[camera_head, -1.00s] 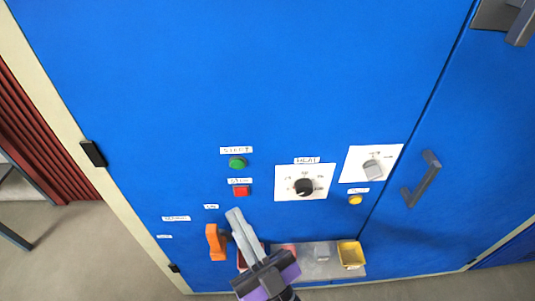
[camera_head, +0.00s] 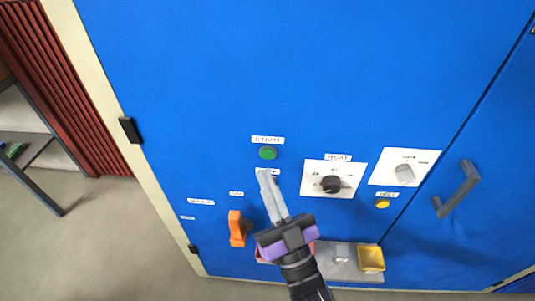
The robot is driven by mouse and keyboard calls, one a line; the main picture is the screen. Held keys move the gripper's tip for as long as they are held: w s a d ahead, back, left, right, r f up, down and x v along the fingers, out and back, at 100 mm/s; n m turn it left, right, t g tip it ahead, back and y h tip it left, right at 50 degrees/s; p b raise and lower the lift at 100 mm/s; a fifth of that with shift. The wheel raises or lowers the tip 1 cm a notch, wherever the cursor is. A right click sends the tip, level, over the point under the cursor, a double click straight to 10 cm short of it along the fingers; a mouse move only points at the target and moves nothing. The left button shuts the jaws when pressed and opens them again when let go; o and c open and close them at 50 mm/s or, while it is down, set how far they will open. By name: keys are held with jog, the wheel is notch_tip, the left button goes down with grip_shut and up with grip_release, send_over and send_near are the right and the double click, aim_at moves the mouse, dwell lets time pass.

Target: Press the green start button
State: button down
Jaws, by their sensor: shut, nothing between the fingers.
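The green start button (camera_head: 267,153) is on the blue cabinet door, just under a white START label (camera_head: 267,140). My gripper (camera_head: 265,172) is shut and empty. Its fingertips show a little below the green button in the picture, with a small gap between them. The fingers cover the red button and part of its label. I cannot tell how far the fingertips are from the panel.
Right of the gripper are a black HEAT knob (camera_head: 332,184), a grey knob (camera_head: 404,173) and a yellow button (camera_head: 382,203). An orange handle (camera_head: 237,228) is lower left. A shelf with a yellow bin (camera_head: 371,259) is below. A dark door handle (camera_head: 458,189) is at right.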

jog(key=shift+w, duration=1.2)
jog(key=shift+w, duration=0.1)
dwell(1.1)
jog(key=shift+w+b, duration=0.3)
jog(key=shift+b, duration=0.05)
jog(key=shift+w, duration=0.45)
dwell(0.6)
dwell(0.4)
jog(key=shift+s, duration=0.9)
jog(key=s, duration=0.5)
